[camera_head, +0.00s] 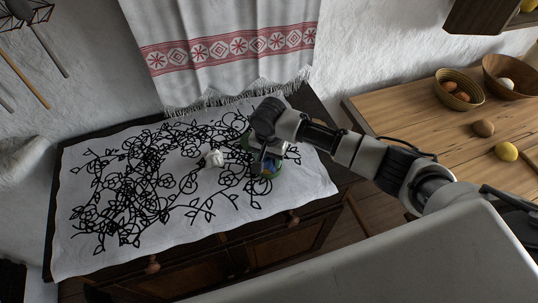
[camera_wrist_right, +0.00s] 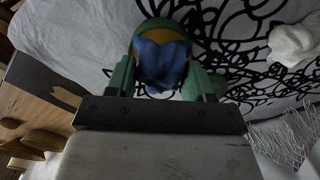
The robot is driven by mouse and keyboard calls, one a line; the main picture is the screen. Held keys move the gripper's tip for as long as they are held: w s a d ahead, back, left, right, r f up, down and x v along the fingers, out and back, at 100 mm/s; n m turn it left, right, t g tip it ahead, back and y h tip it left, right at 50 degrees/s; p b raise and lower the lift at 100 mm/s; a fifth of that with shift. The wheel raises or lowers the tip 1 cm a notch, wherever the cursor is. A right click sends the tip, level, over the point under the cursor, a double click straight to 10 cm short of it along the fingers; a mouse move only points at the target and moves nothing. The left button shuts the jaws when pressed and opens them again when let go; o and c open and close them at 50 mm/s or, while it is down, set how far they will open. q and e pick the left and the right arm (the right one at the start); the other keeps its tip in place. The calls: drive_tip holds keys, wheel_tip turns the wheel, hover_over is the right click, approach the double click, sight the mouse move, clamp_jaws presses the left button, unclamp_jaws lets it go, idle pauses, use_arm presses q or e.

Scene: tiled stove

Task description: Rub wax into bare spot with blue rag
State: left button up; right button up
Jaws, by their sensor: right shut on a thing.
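My right gripper (camera_head: 266,163) reaches down over the white cloth with black flower drawing (camera_head: 110,215) on the dark cabinet. In the right wrist view its green fingers (camera_wrist_right: 159,76) are shut on the blue rag (camera_wrist_right: 161,58), which is bunched between them. Just beyond the fingers is a round green tin (camera_wrist_right: 158,23) with a yellow-brown inside, which looks like wax. The rag overlaps the tin; I cannot tell if it touches the wax. In the head view, the blue rag (camera_head: 269,169) shows as a small patch under the gripper. No bare spot can be made out. My left gripper is not in view.
A crumpled white lump (camera_head: 214,158) lies on the cloth, left of my gripper. A fringed towel with a red band (camera_head: 235,45) hangs behind.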

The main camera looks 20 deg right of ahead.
drive_tip(key=shift+f, duration=0.45)
drive_tip(key=shift+s+f+p, duration=0.1)
drive_tip(key=shift+p, duration=0.25)
idle(2.2)
wheel_tip(320, 180, up, 5)
drive_tip(key=p, duration=0.6)
drive_tip(key=shift+r, duration=0.2)
drive_tip(key=shift+r+p, duration=0.9)
drive_tip(key=shift+r, duration=0.05)
